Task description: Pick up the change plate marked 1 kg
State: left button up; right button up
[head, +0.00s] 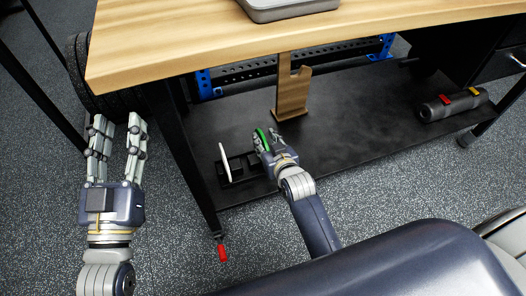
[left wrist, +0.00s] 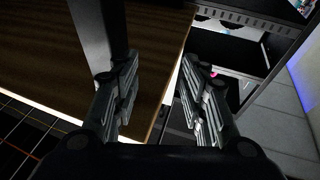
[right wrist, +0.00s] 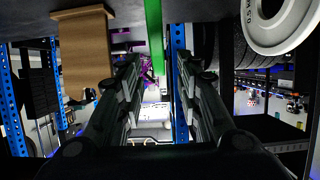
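A green plate (head: 262,140) stands on edge in a small black rack (head: 236,169) on the bench's lower shelf; no number is readable on it. It shows edge-on as a green strip in the right wrist view (right wrist: 154,32). A white plate (head: 225,162) stands in the same rack to its left; its face with partly visible lettering shows in the right wrist view (right wrist: 272,30). My right gripper (right wrist: 156,62) is open, its fingertips on either side of the green plate's edge with gaps visible. My left gripper (head: 120,125) is open and empty, left of the bench.
A wooden stand (head: 291,95) rises from the black shelf (head: 350,135) just behind the right gripper. A dark roller (head: 452,104) lies at the shelf's right. The wooden benchtop (head: 190,45) overhangs the shelf. A black leg (head: 190,150) stands left of the rack.

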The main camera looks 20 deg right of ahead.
aim_at(259, 132)
jog(key=b+x, duration=0.1)
jog(key=x, duration=0.1)
jog(key=shift+w+f, duration=0.15)
jog(key=shift+w, duration=0.2)
grip_shut()
pick_arm(q)
jog(key=s+r+t+h, duration=0.1)
jog(key=s+r+t, duration=0.2)
jog(key=r, duration=0.2)
jog(key=shift+r+t, duration=0.35)
jog(key=shift+t, duration=0.05)
pick_arm(e)
jog(key=shift+w+r, duration=0.1)
jog(key=shift+r, duration=0.1)
